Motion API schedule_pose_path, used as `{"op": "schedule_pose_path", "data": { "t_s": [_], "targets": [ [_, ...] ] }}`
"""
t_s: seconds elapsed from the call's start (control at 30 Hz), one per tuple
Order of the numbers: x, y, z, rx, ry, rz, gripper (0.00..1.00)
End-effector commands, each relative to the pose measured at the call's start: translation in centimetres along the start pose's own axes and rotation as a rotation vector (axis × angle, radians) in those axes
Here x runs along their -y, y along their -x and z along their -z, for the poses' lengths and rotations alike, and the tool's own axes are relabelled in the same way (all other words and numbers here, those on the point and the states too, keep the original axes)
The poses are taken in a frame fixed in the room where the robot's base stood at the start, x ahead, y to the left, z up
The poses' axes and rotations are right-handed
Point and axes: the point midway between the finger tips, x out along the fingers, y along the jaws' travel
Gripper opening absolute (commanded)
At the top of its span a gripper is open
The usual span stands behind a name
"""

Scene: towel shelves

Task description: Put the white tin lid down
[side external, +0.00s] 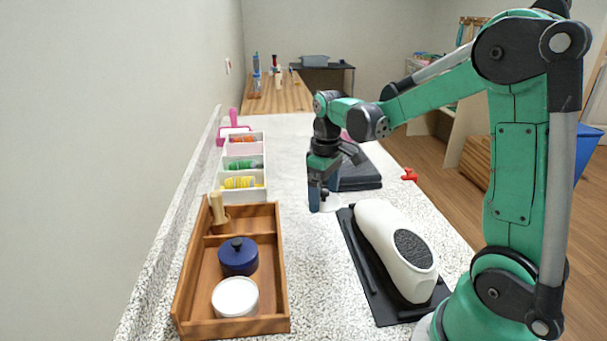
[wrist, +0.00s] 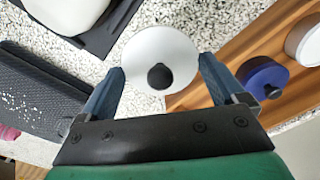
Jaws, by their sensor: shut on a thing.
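The white tin lid (wrist: 178,48) is a round white disc with a black knob, seen between my two fingertips in the wrist view. My gripper (wrist: 162,68) is shut on it, with one finger at each side of the lid. In the side view my gripper (side external: 321,199) points down over the speckled counter, and part of the white lid (side external: 329,203) shows beside the near finger. The lid is low there; I cannot tell whether it touches the counter. A white tin (side external: 235,298) stands in the wooden tray (side external: 284,293).
A blue lidded pot (side external: 238,257) and a wooden pestle-like piece (side external: 217,212) are in the tray. A white bottle-shaped object (side external: 385,240) lies on a black mat (side external: 391,316) at right. White bins (side external: 257,196) line the left.

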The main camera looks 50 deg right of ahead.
Motion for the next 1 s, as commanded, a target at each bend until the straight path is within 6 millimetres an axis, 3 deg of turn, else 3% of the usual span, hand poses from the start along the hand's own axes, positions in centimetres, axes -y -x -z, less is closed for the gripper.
{"op": "schedule_pose_path", "data": {
  "t_s": [0.2,0.6,1.0],
  "targets": [
    [0.0,-4.2,0.1,0.000,0.000,0.000,0.40],
    [0.0,-8.2,0.0,0.000,0.000,0.000,0.40],
    [0.0,-8.8,0.0,0.000,0.000,0.000,0.40]
  ]
}}
